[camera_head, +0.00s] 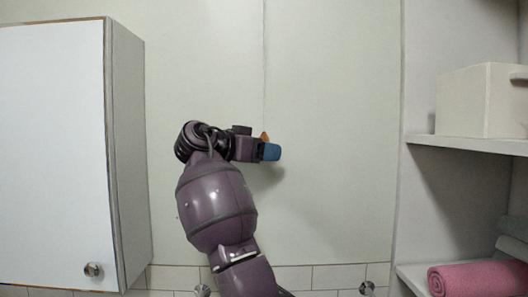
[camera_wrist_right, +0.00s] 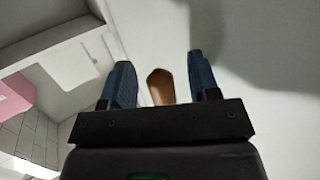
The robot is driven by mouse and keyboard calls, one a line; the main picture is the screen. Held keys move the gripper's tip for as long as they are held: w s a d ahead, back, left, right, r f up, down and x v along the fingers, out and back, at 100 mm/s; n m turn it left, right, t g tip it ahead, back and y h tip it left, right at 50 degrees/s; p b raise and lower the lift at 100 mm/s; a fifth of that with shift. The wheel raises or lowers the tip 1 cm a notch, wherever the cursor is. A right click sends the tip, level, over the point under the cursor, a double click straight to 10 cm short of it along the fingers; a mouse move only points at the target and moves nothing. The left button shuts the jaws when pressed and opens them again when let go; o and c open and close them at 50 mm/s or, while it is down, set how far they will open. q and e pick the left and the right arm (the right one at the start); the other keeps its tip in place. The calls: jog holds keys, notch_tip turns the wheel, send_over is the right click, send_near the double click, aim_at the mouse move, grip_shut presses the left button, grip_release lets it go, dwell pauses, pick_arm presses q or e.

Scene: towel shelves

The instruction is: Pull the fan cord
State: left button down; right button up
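The fan cord (camera_head: 264,70) hangs as a thin line in front of the pale wall. Its orange-brown pull knob (camera_head: 265,137) shows just above and behind my right gripper (camera_head: 271,152), which partly hides it. In the right wrist view the knob (camera_wrist_right: 160,87) stands between the two blue fingers of my right gripper (camera_wrist_right: 163,80), with a gap on each side. The right gripper is open and not closed on the knob. The cord itself cannot be made out in the wrist view. My left gripper is not in view.
A white cabinet (camera_head: 55,150) with a round knob stands at the left. At the right, shelves (camera_head: 470,143) hold a white box (camera_head: 478,101) and rolled towels, one of them pink (camera_head: 478,279). The wall around the cord is clear.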

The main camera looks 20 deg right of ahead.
dwell(0.3)
jog(key=b+v, duration=0.2)
jog(key=v, duration=0.9)
dwell(0.4)
